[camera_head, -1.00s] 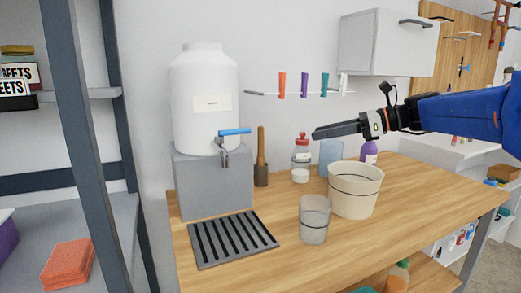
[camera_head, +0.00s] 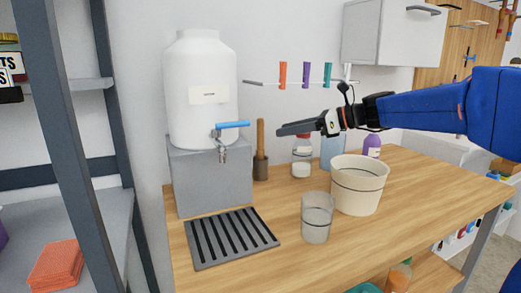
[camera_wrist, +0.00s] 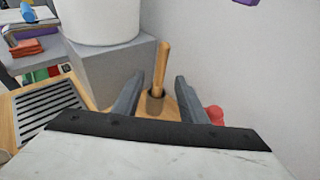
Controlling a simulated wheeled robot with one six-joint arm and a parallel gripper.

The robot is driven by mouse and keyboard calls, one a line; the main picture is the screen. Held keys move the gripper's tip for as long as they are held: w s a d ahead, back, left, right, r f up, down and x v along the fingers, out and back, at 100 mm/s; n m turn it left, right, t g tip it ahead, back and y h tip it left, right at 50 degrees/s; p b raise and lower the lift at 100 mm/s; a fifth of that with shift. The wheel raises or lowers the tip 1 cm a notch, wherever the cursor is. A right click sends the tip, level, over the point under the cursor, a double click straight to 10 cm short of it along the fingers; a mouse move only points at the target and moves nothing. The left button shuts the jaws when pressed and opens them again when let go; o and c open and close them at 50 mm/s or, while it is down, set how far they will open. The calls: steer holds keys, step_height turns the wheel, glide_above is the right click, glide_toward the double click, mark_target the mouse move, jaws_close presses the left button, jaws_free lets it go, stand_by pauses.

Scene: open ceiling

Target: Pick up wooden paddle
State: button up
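The wooden paddle (camera_head: 260,140) stands upright in a small dark holder (camera_head: 261,168) on the wooden table, just right of the grey dispenser stand. My gripper (camera_head: 280,132) is to the right of the paddle's handle in the head view, pointing left at about handle height. In the wrist view the paddle (camera_wrist: 162,66) shows between and beyond the two open fingers of my gripper (camera_wrist: 155,85). The fingers are apart with nothing between them that I can see held. The paddle's lower end is hidden in the holder.
A white tank (camera_head: 203,110) with a blue-handled tap stands on a grey block (camera_head: 212,185) left of the paddle. A drip grate (camera_head: 232,240), a clear cup (camera_head: 316,215), a cream bucket (camera_head: 358,188) and a red-capped bottle (camera_head: 301,160) are on the table. The wall is close behind.

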glide_above(260, 149)
steer(key=d, duration=0.3)
steer(key=shift+f, duration=0.9)
steer(key=shift+a, duration=0.2)
steer(key=shift+c, duration=0.6)
jaws_close()
